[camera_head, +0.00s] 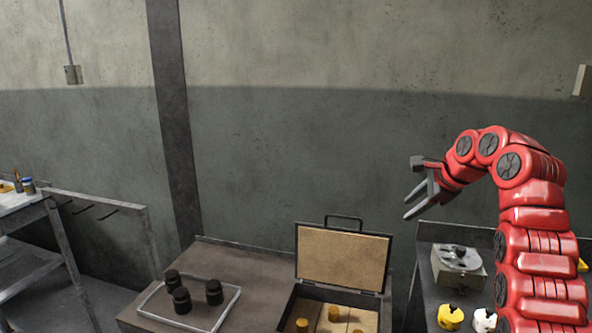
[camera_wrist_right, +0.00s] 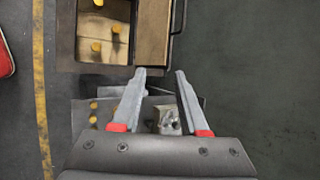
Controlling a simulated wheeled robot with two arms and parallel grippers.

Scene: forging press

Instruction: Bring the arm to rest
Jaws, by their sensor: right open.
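My right arm (camera_head: 530,215) is red and rises at the right of the head view, bent over at the top. Its gripper (camera_head: 410,205) hangs in the air in front of the wall, pointing left. In the right wrist view its two fingers (camera_wrist_right: 159,75) are spread apart with nothing between them. It is above and clear of the tables and touches nothing. My left gripper does not show in either view.
An open case (camera_head: 343,258) with yellow pieces stands on the middle table (camera_head: 240,262), beside a wire-rimmed tray (camera_head: 234,303) with black cylinders. A grey device (camera_head: 459,262) and yellow and white pieces sit on the right table. A metal rack (camera_head: 100,205) stands at left.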

